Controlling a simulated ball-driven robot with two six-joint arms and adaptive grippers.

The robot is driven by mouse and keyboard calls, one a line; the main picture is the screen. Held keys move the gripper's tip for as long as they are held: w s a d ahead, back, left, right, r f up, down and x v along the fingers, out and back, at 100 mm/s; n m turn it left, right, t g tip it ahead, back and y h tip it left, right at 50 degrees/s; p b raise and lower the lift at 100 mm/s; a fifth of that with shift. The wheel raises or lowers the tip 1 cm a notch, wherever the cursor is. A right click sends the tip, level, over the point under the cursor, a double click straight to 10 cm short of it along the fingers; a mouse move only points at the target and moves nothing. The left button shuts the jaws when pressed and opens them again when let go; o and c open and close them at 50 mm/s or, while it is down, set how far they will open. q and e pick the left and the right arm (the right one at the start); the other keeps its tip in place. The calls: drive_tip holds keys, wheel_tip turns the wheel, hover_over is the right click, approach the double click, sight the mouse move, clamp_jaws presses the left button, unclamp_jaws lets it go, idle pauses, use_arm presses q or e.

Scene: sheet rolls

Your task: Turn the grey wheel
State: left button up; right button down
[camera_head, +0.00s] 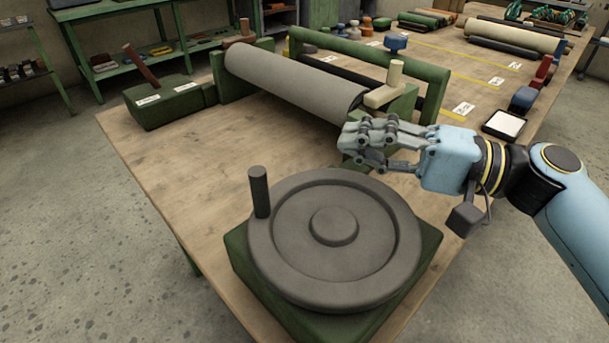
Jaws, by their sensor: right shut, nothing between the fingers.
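The grey wheel (300,255) lies flat on a green base (410,268) at the near end of the wooden bench. It has a round hub at its middle, and a dark upright handle (259,192) stands on its rim at the left. My right gripper (350,143) is shut and empty. It hangs behind the wheel, near the right end of the grey roll, apart from the handle. My left gripper is not in view.
A grey roll (290,80) lies in a green frame (436,85) behind the wheel. A green box with a brown lever (141,66) stands at the left. A white-topped tray (503,124) lies at the right. Bare bench top (185,165) lies left of the wheel.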

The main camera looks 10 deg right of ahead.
drive_tip(key=shift+s+a+f, duration=0.1)
drive_tip(key=shift+s+f, duration=0.45)
drive_tip(key=shift+f, duration=0.25)
drive_tip(key=shift+s+a+f, duration=0.1)
drive_tip(key=shift+s+f, duration=0.05)
drive_tip(key=shift+f, duration=0.05)
drive_tip(key=shift+w+a, duration=0.2)
drive_tip(key=shift+a, duration=0.05)
drive_tip(key=a+p, duration=0.2)
drive_tip(key=a, duration=0.6)
drive_tip(key=shift+w+a, duration=0.15)
drive_tip(key=shift+a, duration=0.2)
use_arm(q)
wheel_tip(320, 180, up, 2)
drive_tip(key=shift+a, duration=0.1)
use_arm(e)
drive_tip(key=shift+s, duration=0.2)
